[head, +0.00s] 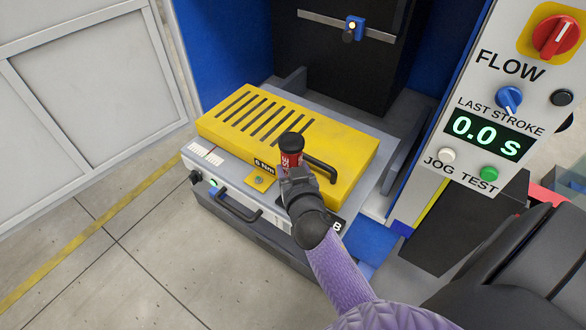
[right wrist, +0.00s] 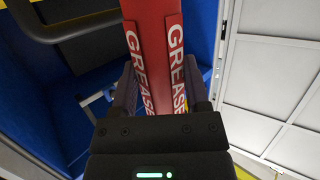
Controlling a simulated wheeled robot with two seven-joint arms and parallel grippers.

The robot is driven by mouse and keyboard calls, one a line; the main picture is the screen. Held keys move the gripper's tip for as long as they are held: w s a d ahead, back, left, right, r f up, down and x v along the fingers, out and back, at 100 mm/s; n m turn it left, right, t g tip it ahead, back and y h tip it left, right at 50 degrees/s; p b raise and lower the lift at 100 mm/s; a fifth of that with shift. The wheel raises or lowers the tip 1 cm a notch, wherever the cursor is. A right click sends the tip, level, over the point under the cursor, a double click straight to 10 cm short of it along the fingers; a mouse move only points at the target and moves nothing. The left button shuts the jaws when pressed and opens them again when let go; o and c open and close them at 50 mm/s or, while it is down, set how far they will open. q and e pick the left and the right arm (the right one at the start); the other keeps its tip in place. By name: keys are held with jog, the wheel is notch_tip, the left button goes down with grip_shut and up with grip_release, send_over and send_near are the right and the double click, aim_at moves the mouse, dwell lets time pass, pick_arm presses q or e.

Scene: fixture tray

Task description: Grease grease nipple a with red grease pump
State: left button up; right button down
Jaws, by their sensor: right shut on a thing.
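The red grease pump (head: 290,158) with a black cap stands roughly upright in my right gripper (head: 298,180), over the front edge of the yellow slotted cover (head: 345,155). In the right wrist view the red pump (right wrist: 153,40) with white GREASE lettering sits between the fingers of my right gripper (right wrist: 155,95). The gripper is shut on it. I cannot make out grease nipple a. A black label with B (head: 337,226) shows on the front, to the right of the gripper, partly hidden by my wrist. My left gripper is not in view.
A dark handle (head: 238,207) is on the fixture front. A control panel (head: 470,165) stands right; floor at left is clear.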

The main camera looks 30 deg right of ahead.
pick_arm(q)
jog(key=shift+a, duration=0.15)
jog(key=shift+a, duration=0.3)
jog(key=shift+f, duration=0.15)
pick_arm(e)
jog(key=shift+f, duration=0.1)
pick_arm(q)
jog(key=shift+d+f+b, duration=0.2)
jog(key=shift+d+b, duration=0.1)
pick_arm(e)
jog(key=shift+f, duration=0.2)
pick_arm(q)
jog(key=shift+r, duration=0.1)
pick_arm(e)
jog(key=shift+r, duration=0.1)
jog(key=shift+r+p, duration=0.2)
jog(key=shift+p, duration=0.2)
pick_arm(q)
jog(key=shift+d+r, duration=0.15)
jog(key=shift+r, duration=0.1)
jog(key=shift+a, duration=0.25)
